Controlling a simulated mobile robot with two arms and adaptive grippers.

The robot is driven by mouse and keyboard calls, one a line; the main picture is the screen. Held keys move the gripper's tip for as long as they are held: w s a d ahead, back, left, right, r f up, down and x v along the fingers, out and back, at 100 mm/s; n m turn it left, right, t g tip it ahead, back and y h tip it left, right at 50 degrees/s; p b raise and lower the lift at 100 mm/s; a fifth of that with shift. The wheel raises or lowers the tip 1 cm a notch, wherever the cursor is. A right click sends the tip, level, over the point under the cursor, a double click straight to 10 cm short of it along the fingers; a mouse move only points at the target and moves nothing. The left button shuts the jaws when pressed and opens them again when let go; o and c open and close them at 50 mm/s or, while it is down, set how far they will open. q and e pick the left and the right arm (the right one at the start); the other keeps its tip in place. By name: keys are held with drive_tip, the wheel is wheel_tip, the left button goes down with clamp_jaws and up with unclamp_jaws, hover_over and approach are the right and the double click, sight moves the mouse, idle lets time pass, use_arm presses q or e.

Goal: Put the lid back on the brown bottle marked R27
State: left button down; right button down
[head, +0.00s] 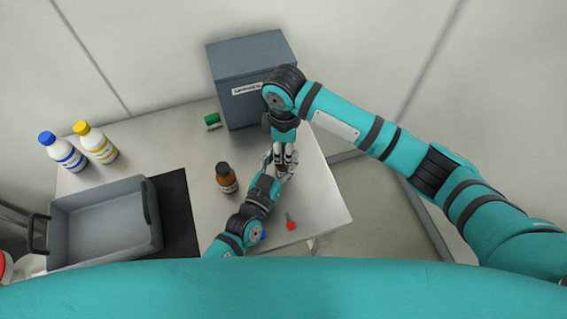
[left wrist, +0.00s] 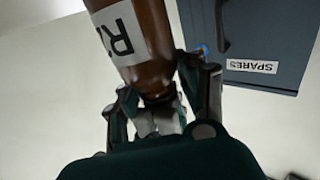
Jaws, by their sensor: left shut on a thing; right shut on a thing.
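A brown bottle with a white label (left wrist: 122,32) fills the upper middle of the left wrist view. The letter R and part of a digit show on it. My left gripper (left wrist: 160,88) is shut on this bottle. In the head view only a small brown patch of it (head: 287,170) shows between the grippers. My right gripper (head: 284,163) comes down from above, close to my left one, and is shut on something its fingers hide. I cannot make out the lid, or whether it touches the bottle.
Another brown bottle (head: 226,179), dark-capped, stands left of my grippers. A grey SPARES box (head: 236,66) stands behind, a green object (head: 212,120) beside it. White bottles with blue (head: 65,153) and yellow caps (head: 98,145) and a grey tray (head: 149,231) are left. A red-ended object (head: 291,225) lies in front.

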drive_tip(key=m, duration=0.3)
drive_tip(key=shift+w, duration=0.1)
drive_tip(key=c, duration=0.9)
unclamp_jaws()
drive_tip(key=shift+c, duration=0.2)
drive_tip(key=shift+r, duration=2.25)
drive_tip(key=shift+c, duration=0.3)
